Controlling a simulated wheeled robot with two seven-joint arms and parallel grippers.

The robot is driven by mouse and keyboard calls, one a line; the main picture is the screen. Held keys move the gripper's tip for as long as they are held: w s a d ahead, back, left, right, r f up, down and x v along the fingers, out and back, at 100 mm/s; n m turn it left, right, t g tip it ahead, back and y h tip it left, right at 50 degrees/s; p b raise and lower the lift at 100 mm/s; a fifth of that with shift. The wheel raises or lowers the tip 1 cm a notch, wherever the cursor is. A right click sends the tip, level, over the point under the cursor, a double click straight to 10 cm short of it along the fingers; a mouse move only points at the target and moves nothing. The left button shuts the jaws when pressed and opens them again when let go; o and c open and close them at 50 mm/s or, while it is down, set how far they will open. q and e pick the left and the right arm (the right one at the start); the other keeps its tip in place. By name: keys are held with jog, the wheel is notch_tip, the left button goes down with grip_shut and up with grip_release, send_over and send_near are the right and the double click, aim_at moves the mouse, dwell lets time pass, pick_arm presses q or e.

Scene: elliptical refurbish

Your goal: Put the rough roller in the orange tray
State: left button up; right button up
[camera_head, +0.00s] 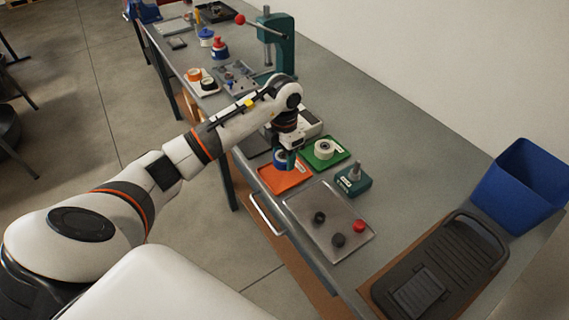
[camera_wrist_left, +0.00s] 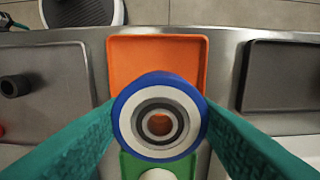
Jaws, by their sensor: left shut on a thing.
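My left gripper (camera_head: 285,157) is shut on a blue-rimmed roller (camera_head: 280,158), probably the rough roller. In the left wrist view, the roller (camera_wrist_left: 127,128) shows end-on as blue and white rings around a dark centre, between the teal fingers (camera_wrist_left: 160,118). In the head view it is over the back part of the orange tray (camera_head: 283,181); I cannot tell whether it touches. In the left wrist view the bare floor of the orange tray (camera_wrist_left: 155,52) shows beyond the roller. My right gripper is not in view.
A green tray (camera_head: 312,162) with a white roller (camera_head: 324,149) lies just behind the orange tray. A metal tray (camera_head: 318,195) with dark and red knobs and a small green fixture (camera_head: 353,180) are to the right. A blue bin (camera_head: 520,185) stands at far right.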

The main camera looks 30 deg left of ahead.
aim_at(284, 173)
pick_arm(q)
jog(key=shift+d+f, duration=0.15)
jog(key=shift+f, duration=0.2)
notch_tip(284, 173, down, 2)
jog(key=shift+s+f+p, duration=0.1)
jog(key=shift+f+p, duration=0.05)
jog(key=shift+p, duration=0.25)
jog(key=shift+f, duration=0.35)
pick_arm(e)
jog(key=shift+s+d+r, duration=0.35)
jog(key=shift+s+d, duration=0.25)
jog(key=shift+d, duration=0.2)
pick_arm(q)
jog(key=shift+f, duration=0.1)
jog(key=shift+f, duration=0.1)
jog(key=o, duration=1)
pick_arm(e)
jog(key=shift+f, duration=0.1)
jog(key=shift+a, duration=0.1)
